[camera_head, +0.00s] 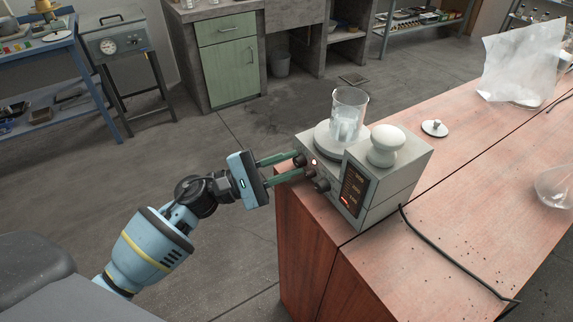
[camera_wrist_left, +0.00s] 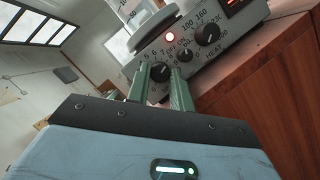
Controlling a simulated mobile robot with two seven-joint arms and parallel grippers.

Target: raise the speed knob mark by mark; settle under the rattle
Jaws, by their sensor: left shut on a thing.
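A grey stirrer hotplate (camera_head: 398,186) sits at the bench corner, its front panel facing left. A glass beaker (camera_head: 349,112) with clear, whitish contents stands on its round plate (camera_head: 327,139). The speed knob (camera_wrist_left: 161,72) is the black knob with a white pointer line at the panel's left end, ringed by numbers. My left gripper (camera_head: 296,164) has its green fingers on both sides of this knob and is shut on it; the fingers hide part of the dial. The heat knob (camera_wrist_left: 207,34) is apart, to the right. My right gripper is not in view.
A small black knob (camera_wrist_left: 184,56) sits between the two large ones. A white rounded object (camera_head: 388,143) stands on the housing. A black cable (camera_head: 446,254) crosses the bench.

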